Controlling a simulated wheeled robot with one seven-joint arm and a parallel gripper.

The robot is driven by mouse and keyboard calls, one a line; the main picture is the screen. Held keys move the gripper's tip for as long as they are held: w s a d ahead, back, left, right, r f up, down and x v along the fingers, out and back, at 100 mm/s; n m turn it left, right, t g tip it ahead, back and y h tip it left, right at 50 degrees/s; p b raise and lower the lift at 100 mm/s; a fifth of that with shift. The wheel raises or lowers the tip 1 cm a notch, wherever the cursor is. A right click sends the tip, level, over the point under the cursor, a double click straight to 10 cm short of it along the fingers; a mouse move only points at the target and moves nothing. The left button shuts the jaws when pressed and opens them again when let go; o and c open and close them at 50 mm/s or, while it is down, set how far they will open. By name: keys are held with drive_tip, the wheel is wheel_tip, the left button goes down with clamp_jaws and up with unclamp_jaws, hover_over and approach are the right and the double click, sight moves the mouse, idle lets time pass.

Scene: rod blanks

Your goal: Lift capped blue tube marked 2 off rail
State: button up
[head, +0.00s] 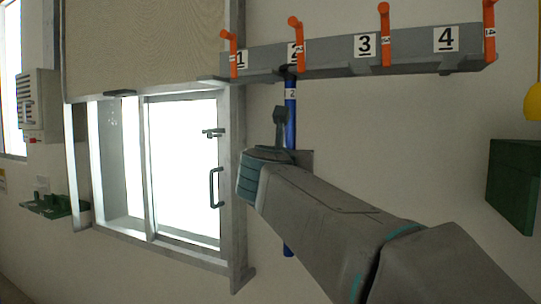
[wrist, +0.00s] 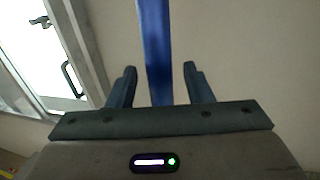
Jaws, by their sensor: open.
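The blue tube (head: 290,105) hangs upright below the grey rail (head: 330,72) at the place marked 2. It has a dark cap at its top and a small white label with a 2. Its lower end shows below my arm; its middle is hidden. My gripper (wrist: 160,68) is open at the tube's upper half. In the wrist view the blue tube (wrist: 155,45) runs between the two fingers, with a gap on each side. I cannot tell how deep it sits between them.
A framed glass window or cabinet (head: 185,165) with a dark handle is close on the left. A dark green box (head: 512,185) is on the right wall. The wall between is bare.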

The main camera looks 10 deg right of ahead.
drive_tip(key=shift+w+d, duration=0.1)
drive_tip(key=shift+w, duration=0.15)
drive_tip(key=shift+s, duration=0.1)
drive_tip(key=shift+c, duration=0.4)
clamp_jaws()
drive_tip(key=shift+r, duration=0.2)
wheel_tip(320, 180, up, 7)
drive_tip(key=p, duration=0.1)
drive_tip(key=w+a+b+v, duration=0.1)
drive_tip(key=a+b+v, duration=0.1)
drive_tip(key=v, duration=0.7)
drive_tip(key=a+b+v, duration=0.2)
drive_tip(key=v, duration=0.8)
drive_tip(key=shift+w+a, duration=0.15)
drive_tip(key=shift+a, duration=0.05)
drive_tip(key=shift+f, duration=0.15)
